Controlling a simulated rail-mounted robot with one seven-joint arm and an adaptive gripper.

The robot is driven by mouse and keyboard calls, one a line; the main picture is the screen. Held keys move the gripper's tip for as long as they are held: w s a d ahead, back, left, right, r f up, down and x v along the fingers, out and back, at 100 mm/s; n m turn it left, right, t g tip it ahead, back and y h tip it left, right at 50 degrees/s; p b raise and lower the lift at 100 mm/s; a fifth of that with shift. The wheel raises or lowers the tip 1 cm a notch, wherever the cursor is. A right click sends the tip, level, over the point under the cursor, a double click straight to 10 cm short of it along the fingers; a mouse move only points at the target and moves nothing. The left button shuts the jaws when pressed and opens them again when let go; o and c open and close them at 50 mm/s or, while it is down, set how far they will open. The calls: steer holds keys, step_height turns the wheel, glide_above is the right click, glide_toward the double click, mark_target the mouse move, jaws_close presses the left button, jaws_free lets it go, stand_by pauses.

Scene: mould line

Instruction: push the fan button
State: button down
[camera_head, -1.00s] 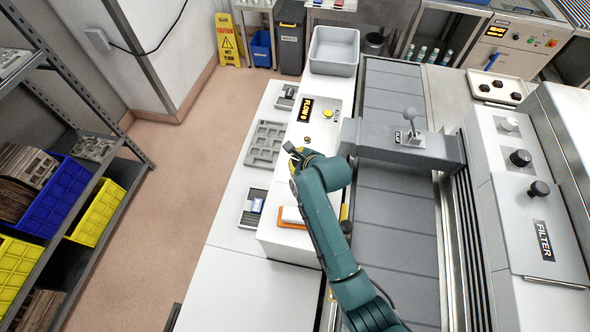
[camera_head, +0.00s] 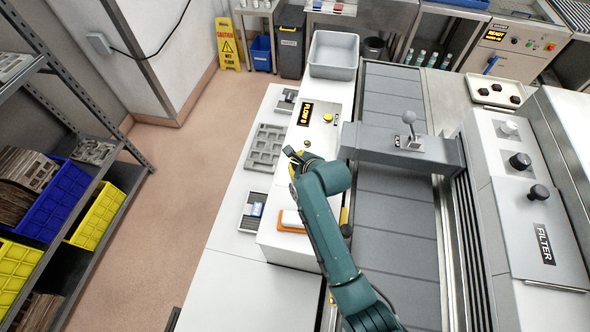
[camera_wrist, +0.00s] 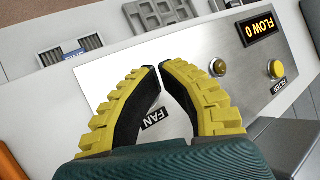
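The control panel (camera_wrist: 235,88) is a metal plate on a white counter, seen close in the wrist view. Its black FAN label (camera_wrist: 155,118) shows between my gripper's fingers. No button shows clearly beside that label; the fingers may hide it. My gripper (camera_wrist: 156,67) has yellow ribbed fingers with dark inner faces; the tips almost meet and hold nothing. In the head view my gripper (camera_head: 290,153) is over the near part of the panel. Contact with the panel cannot be told.
A brass-coloured round button or lamp (camera_wrist: 218,67) lies right of the fingertips. Farther right are a yellow button (camera_wrist: 276,68) with a FILTER label and a FLOW 0 display (camera_wrist: 263,27). An orange-based white block (camera_head: 292,219) lies near the arm. A lever housing (camera_head: 405,146) stands right.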

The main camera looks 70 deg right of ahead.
stand_by(0.3)
steer(key=shift+f, duration=0.45)
steer(key=shift+r, duration=0.1)
steer(key=shift+r+p, duration=0.3)
steer(key=shift+p, duration=0.15)
step_height(320, 180, up, 6)
steer(key=p, duration=0.6)
steer(key=shift+r, duration=0.15)
